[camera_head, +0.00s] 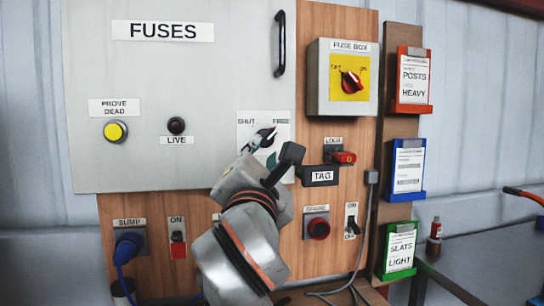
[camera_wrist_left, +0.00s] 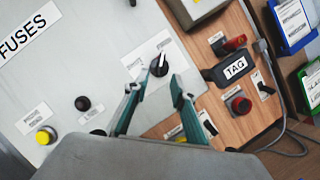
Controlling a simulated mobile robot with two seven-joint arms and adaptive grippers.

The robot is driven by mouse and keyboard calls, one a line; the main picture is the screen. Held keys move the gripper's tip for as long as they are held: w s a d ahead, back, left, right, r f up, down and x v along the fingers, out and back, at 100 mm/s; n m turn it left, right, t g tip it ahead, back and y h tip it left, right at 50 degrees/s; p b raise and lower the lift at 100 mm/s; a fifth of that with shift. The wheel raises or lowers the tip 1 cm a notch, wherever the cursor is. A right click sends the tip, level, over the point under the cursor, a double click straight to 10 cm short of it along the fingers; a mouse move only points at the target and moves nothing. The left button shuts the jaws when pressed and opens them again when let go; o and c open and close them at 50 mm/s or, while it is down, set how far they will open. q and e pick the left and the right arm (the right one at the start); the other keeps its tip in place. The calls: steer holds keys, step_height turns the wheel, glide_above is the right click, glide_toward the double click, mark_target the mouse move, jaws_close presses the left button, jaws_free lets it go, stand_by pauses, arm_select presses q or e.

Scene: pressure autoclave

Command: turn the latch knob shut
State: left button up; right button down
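The black latch knob (camera_wrist_left: 158,67) with a white pointer line sits on a pale plate marked SHUT and FREE, on the grey panel door. In the head view the plate (camera_head: 247,124) shows, but my gripper partly hides the knob. My left gripper (camera_head: 266,149) is in front of the plate. In the left wrist view its teal fingers (camera_wrist_left: 155,87) are apart with nothing between them; the knob appears just beyond the fingertips. I cannot tell whether they touch it. My right gripper is not in view.
A fuse box (camera_head: 316,84) with a red rotary switch is to the upper right. A red lock handle (camera_head: 343,157) and black TAG block (camera_head: 320,176) are close to the right. The black door handle (camera_head: 281,43) is above. A cable hangs at the lower right.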

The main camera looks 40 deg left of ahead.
mark_target(266, 141)
arm_select(q)
steer(key=shift+b+x, duration=0.4)
steer(key=shift+x, duration=2.2)
jaws_close()
